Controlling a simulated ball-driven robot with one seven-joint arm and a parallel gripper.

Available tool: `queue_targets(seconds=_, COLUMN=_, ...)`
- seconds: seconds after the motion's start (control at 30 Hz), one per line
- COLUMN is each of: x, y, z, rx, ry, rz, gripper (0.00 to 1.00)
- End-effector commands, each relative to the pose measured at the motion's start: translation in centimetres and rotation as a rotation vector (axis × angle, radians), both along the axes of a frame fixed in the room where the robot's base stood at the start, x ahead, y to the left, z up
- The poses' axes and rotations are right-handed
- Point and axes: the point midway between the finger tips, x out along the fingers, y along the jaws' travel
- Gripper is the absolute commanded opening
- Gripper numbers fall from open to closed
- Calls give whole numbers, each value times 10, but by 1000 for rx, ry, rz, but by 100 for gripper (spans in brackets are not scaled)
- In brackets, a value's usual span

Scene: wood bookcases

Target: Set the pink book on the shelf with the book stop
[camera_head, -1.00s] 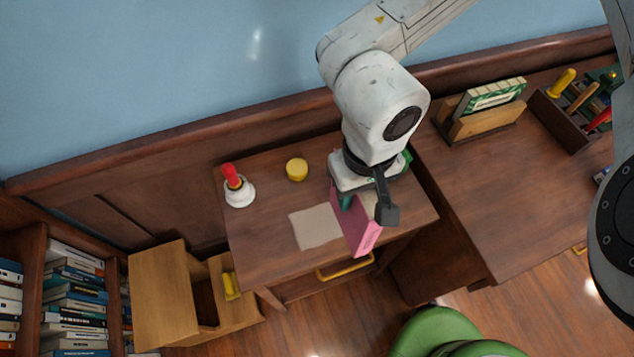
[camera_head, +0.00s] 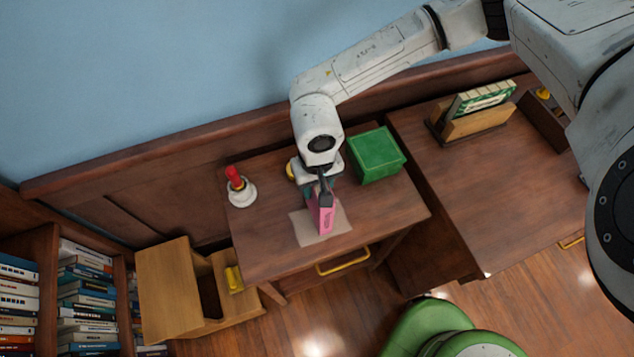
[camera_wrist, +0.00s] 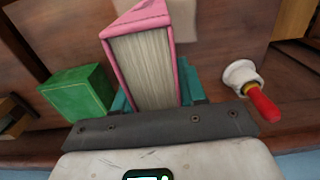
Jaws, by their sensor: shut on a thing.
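The pink book (camera_head: 327,219) is in my gripper (camera_head: 323,190), above or at the pale mat (camera_head: 304,232) on the small wooden desk; I cannot tell if it touches. In the wrist view the pink book (camera_wrist: 107,52) stands between the teal fingers of my gripper (camera_wrist: 155,98), with its cream page edges facing the camera. Shelves of upright and stacked books (camera_head: 85,300) are at the lower left in the head view. I cannot make out a book stop there.
A green box (camera_head: 376,155) and a red-handled white bell (camera_head: 240,188) stand on the desk. A yellow round thing (camera_head: 291,171) is partly hidden by my gripper. A light wood step unit (camera_head: 168,290) stands between desk and shelves. A green chair (camera_head: 425,330) is in front.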

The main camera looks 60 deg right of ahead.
Motion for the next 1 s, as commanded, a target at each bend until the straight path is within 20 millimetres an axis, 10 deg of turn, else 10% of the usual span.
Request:
queue_targets(seconds=0.47, x=0, y=0, z=-9, rx=0, ry=-1, rz=0, gripper=0)
queue_targets(seconds=0.5, x=0, y=0, z=-9, rx=0, ry=0, rz=0, gripper=42)
queue_targets(seconds=0.77, x=0, y=0, z=-8, rx=0, ry=0, rz=0, gripper=66)
queue_targets(seconds=1.0, x=0, y=0, z=-8, rx=0, ry=0, rz=-1, gripper=66)
